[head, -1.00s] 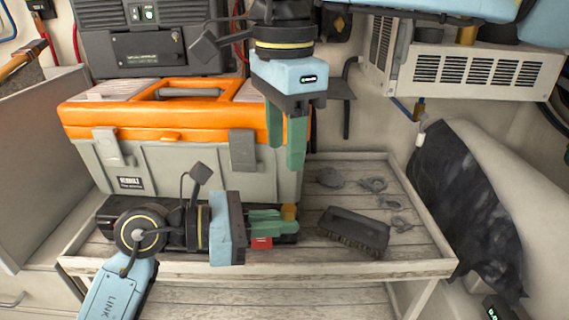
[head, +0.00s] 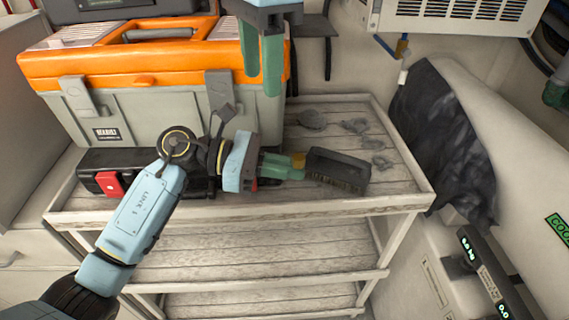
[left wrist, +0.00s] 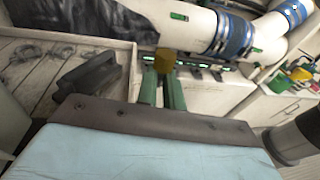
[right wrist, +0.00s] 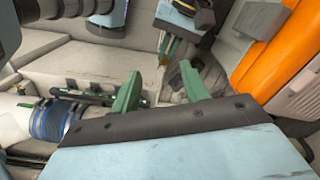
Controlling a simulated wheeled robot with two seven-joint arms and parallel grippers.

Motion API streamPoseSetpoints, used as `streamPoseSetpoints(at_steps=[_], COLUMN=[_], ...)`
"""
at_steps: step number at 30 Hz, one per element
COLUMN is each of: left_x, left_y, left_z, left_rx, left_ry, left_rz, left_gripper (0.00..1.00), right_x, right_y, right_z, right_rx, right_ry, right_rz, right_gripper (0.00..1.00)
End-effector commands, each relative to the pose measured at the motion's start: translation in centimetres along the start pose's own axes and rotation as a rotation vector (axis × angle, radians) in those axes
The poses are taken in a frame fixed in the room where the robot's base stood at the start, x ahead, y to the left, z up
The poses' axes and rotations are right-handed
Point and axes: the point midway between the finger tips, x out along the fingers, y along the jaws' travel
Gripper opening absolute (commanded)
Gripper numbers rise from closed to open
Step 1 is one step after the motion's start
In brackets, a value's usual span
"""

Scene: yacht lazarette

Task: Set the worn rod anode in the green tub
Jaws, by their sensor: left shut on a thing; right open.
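My left gripper (head: 297,166) is shut on a small gold-brown piece, which looks like the end of the rod anode (head: 298,159). The gold piece also shows between the green fingertips in the left wrist view (left wrist: 165,59); the rest of it is hidden. The gripper is at the left end of a dark brush-like block (head: 336,170), over the shelf. My right gripper (head: 262,90) is open and empty, pointing down in front of the orange-lidded toolbox. A small green container, possibly the green tub (left wrist: 280,84), shows among coloured items at the right of the left wrist view.
A wooden shelf unit (head: 330,206) with a raised rim holds the toolbox (head: 150,95), a black case with a red part (head: 109,183), and several grey lumps (head: 312,119). A dark cloth (head: 440,135) hangs at the right. The lower shelves look empty.

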Motion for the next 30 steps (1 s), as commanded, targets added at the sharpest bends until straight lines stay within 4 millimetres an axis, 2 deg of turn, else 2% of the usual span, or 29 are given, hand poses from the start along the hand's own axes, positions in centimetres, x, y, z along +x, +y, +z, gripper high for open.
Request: streamPoseSetpoints(at_steps=[6, 11, 18, 24, 30], left_x=[0.1, 0.1, 0.1, 0.1, 0.1], left_y=[0.1, 0.1, 0.1, 0.1, 0.1], left_z=[0.0, -0.1, -0.1, -0.1, -0.1], left_rx=[0.003, 0.002, 0.002, 0.002, 0.002], left_ry=[-0.001, -0.001, -0.001, -0.001, -0.001], left_rz=[-0.01, -0.009, -0.008, -0.008, -0.008], left_gripper=[0.0, 0.0, 0.0, 0.0, 0.0], right_x=[0.3, 2.4, 6.5, 8.1, 8.7], right_y=[0.0, 0.1, 0.9, 1.7, 2.2], right_z=[0.2, 1.6, 5.3, 7.5, 8.1], right_rx=[-0.006, -0.047, -0.126, -0.139, -0.096], right_ry=[-0.012, -0.103, -0.386, -0.64, -0.885], right_rz=[0.003, 0.016, 0.011, -0.028, -0.093], right_gripper=[0.45, 0.45, 0.45, 0.45, 0.45])
